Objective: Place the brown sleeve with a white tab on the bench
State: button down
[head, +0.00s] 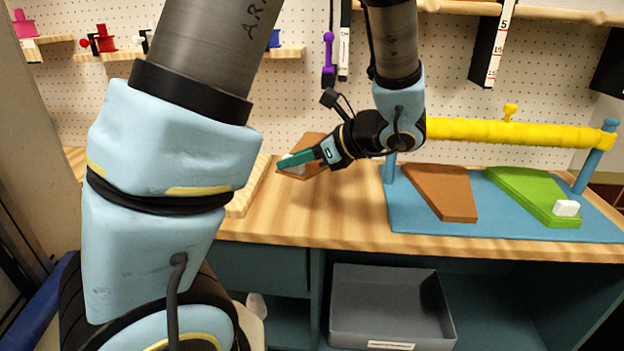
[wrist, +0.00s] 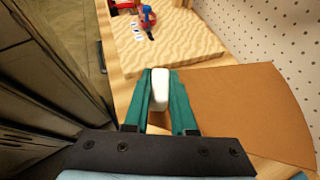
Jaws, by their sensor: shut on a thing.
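My gripper (head: 298,160) is shut on the white tab (wrist: 160,88) of the brown sleeve (wrist: 245,105). In the wrist view the tab sits between the green fingers and the flat sleeve spreads to the right. In the head view the sleeve (head: 312,147) shows partly behind the gripper, over the left part of the wooden bench (head: 310,218). I cannot tell whether it touches the bench top.
A blue mat (head: 408,217) to the right carries another brown sleeve (head: 440,190) and a green sleeve (head: 530,192) with a white tab. A yellow roll (head: 520,133) spans behind them. A rippled pale board (wrist: 170,45) lies close by. A grey bin (head: 390,305) sits below.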

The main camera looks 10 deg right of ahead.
send_over(295, 212)
notch_tip(295, 212, down, 5)
jog(key=shift+r, duration=0.1)
jog(key=shift+f+p, duration=0.55)
jog(key=shift+f, duration=2.05)
jog(key=c, duration=0.7)
grip_release()
jog(key=shift+f, duration=0.15)
jog(key=shift+c, duration=0.2)
